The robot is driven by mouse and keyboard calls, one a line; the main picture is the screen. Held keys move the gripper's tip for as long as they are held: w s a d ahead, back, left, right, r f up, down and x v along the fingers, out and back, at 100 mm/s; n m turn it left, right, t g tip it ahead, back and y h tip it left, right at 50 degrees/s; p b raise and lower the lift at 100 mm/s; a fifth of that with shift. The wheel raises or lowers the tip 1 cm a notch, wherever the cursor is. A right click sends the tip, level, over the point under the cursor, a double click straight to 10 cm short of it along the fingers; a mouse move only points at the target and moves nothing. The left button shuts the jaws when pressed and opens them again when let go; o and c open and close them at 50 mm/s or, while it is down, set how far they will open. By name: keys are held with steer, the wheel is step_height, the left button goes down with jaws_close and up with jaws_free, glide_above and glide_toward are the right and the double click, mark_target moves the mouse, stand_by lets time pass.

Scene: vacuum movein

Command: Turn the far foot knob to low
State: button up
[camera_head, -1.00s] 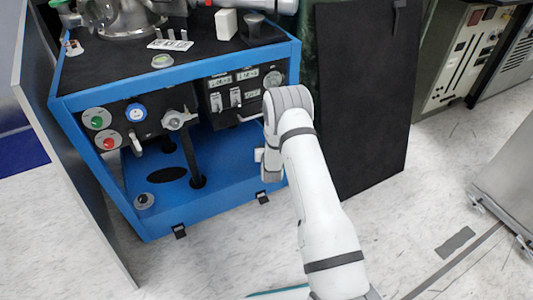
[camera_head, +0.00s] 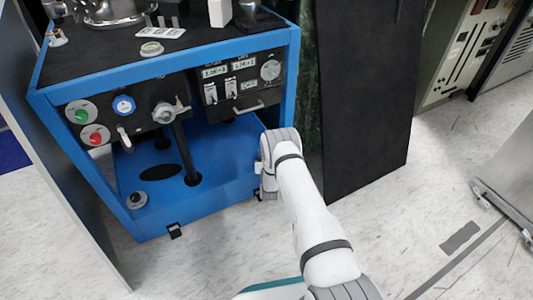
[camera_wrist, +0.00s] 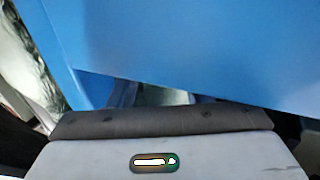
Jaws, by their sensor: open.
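A small round dark knob (camera_head: 137,200) with a pale ring sits at the front left of the blue cabinet's (camera_head: 230,188) floor. I cannot read its setting, and I see no second knob of this kind on the floor. My arm reaches to the cabinet's lower right front corner, well to the right of this knob. In the wrist view my gripper (camera_wrist: 160,122) shows as a grey housing with a dark bar, facing close blue panels. It is open; its fingertips are mostly hidden and I see nothing held. The knob is not visible there.
The upper panel carries green (camera_head: 82,113) and red (camera_head: 95,138) buttons, a lever valve (camera_head: 166,112) and a switch box (camera_head: 240,82). A post stands inside the cabinet. A dark board (camera_head: 362,100) stands at right, a grey panel at left. The front floor is clear.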

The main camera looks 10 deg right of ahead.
steer(key=shift+w+d, duration=0.1)
steer(key=shift+w, duration=0.55)
steer(key=c, duration=0.7)
steer(key=shift+d+n+y+b, duration=0.15)
steer(key=shift+n+y, duration=0.25)
steer(key=shift+y, duration=0.25)
steer(key=shift+d+n+y+b, duration=0.15)
steer(key=shift+n+y, duration=0.25)
steer(key=shift+y, duration=0.25)
steer(key=shift+n+y, duration=0.7)
steer(key=shift+y, duration=0.4)
